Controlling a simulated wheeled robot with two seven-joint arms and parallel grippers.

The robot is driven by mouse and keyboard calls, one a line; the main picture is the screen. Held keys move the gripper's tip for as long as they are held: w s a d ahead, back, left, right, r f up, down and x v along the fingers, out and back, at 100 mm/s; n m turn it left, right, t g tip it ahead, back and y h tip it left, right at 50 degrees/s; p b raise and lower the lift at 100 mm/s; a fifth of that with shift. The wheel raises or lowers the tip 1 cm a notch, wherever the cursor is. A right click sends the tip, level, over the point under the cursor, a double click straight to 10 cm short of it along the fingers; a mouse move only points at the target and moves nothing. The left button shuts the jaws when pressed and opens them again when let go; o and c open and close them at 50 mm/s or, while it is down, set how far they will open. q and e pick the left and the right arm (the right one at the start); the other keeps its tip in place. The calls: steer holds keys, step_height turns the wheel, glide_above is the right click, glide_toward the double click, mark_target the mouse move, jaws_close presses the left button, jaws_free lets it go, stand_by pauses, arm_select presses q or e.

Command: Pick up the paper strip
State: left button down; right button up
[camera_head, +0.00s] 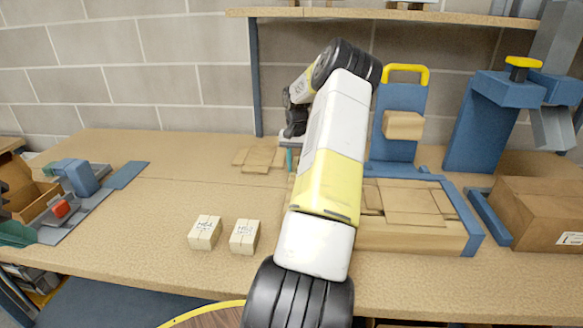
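I cannot single out a paper strip for certain. Several flat tan pieces (258,157) lie on the bench just left of my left gripper (291,146). My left arm rises from the bottom middle, bends at the top and comes down to the left. Its dark wrist points down over the back of the bench. A small pale part and a bit of teal show under the wrist. The fingertips are too small and partly hidden, so their opening is unclear. My arm hides part of the bench behind it. My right gripper is out of view.
Two small cartons (205,232) stand at the front of the bench (150,215). A tray of flat cardboard (410,235), a blue stand with a yellow handle (405,72), a blue press (490,115) and a brown box (540,212) fill the right. A shelf (300,13) hangs above. The left middle is clear.

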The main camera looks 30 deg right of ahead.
steer(key=shift+r, duration=0.1)
jaws_close()
